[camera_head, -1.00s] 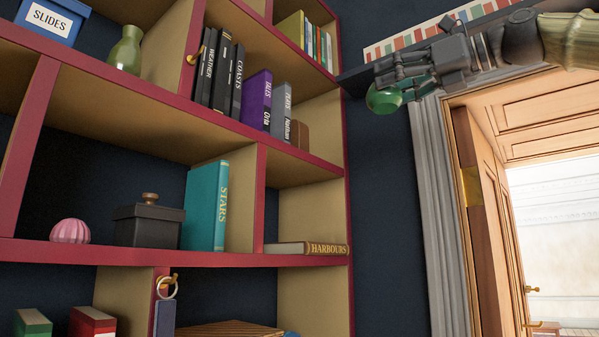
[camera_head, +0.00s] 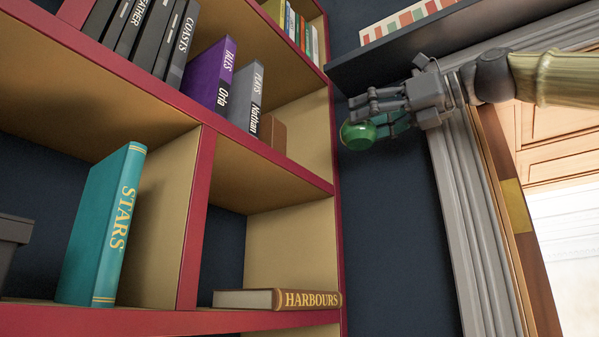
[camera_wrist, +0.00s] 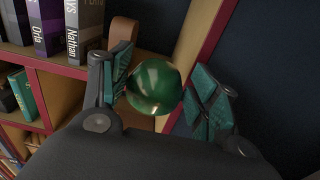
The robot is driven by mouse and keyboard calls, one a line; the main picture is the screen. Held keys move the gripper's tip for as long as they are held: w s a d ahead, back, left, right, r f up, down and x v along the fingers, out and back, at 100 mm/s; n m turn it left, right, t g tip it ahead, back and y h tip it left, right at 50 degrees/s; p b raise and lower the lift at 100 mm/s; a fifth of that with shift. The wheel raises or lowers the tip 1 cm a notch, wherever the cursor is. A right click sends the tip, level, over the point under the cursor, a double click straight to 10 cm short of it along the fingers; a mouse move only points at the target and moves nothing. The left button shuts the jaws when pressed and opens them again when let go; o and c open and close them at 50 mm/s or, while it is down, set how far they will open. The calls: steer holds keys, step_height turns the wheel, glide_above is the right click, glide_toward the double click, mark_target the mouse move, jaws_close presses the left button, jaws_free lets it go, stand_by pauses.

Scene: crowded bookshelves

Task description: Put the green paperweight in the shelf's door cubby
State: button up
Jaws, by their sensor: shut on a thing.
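The green paperweight (camera_head: 358,136) is round and glossy. My gripper (camera_head: 372,118) is shut on it and holds it in the air at the upper right, in front of the dark wall just right of the shelf's end. In the wrist view the paperweight (camera_wrist: 154,88) sits between the two finger pads. The red-edged shelf (camera_head: 338,215) fills the left. Its end cubby nearest the door (camera_head: 292,245) holds a flat brown HARBOURS book (camera_head: 305,299) on its floor, with open room above. The cubby above it holds upright books and a small brown item.
A teal STARS book (camera_head: 105,225) stands in the cubby to the left, past a red-edged divider (camera_head: 197,215). A dark wall ledge (camera_head: 400,62) with a striped item (camera_head: 410,18) is above my gripper. A doorway with a pale frame (camera_head: 475,215) is at the right.

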steer(key=a, duration=0.1)
steer(key=s+a+r, duration=0.1)
steer(key=shift+s+a+r+p, duration=0.15)
steer(key=shift+s+a+p, duration=0.1)
steer(key=shift+a+p, duration=0.15)
steer(key=w+a+p, duration=0.1)
steer(key=w+a, duration=0.2)
steer(key=w+a+f+p, duration=0.1)
steer(key=w+a+p, duration=0.1)
steer(key=w+a, duration=0.1)
steer(key=w+a+p, duration=0.1)
steer(key=w+a, duration=0.3)
steer(key=w, duration=0.1)
steer(key=shift+f, duration=0.25)
steer(key=shift+s+f+p, duration=0.65)
steer(key=shift+s, duration=0.05)
steer(key=shift+d+f, duration=0.1)
steer(key=shift+f, duration=0.3)
steer(key=shift+w+f, duration=0.5)
steer(key=shift+f, duration=0.15)
steer(key=shift+s+r, duration=0.1)
steer(key=shift+s, duration=0.2)
steer(key=o, duration=1.3)
steer(key=shift+w+f, duration=0.25)
steer(key=shift+c, duration=0.2)
steer(key=shift+s+r, duration=0.15)
